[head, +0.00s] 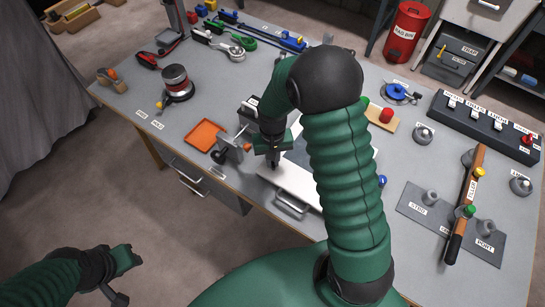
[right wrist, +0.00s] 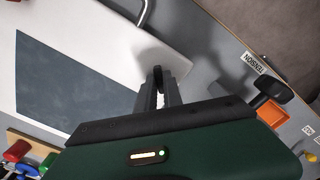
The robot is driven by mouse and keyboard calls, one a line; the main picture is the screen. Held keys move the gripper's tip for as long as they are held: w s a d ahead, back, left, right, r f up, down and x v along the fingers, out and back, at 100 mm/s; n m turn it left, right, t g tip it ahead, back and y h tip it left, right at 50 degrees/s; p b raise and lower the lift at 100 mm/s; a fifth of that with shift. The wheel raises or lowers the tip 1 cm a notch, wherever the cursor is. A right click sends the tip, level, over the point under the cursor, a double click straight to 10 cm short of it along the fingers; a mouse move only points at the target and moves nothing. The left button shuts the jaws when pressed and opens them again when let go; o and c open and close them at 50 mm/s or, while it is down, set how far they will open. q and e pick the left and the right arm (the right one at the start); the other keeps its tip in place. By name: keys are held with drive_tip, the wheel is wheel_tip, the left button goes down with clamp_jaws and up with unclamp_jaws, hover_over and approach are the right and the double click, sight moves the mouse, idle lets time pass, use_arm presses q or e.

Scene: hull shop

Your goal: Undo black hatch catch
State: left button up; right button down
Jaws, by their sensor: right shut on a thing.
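The hatch is a white panel (head: 270,184) with a dark grey window, lying on the bench; its white face (right wrist: 100,45) and dark window (right wrist: 65,90) fill the upper left of the right wrist view. My right gripper (head: 274,164) points down at the panel's left edge. In the right wrist view its fingers (right wrist: 159,92) are shut on the small black catch (right wrist: 158,73), which stands at the panel's edge. The fingers hide part of the catch, so its turn is hard to judge. My left gripper (head: 122,278) is low at the left, away from the bench; its fingers are unclear.
A metal handle (head: 292,206) is at the panel's front edge. A grey clamp-like fixture (head: 232,146) and an orange tray (head: 205,135) are close left of my right gripper. A wooden block with a red knob (head: 385,117) is behind my right arm.

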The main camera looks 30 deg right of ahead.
drive_tip(key=n+p, duration=0.1)
drive_tip(key=n, duration=0.3)
drive_tip(key=shift+r+p, duration=0.15)
drive_tip(key=shift+p, duration=0.25)
drive_tip(key=n+p, duration=0.1)
drive_tip(key=n, duration=0.3)
drive_tip(key=shift+n+p, duration=0.3)
drive_tip(key=shift+p, duration=0.1)
drive_tip(key=shift+w, duration=0.1)
drive_tip(key=c, duration=1.5)
unclamp_jaws()
wheel_tip(320, 180, up, 16)
drive_tip(key=shift+r, duration=0.25)
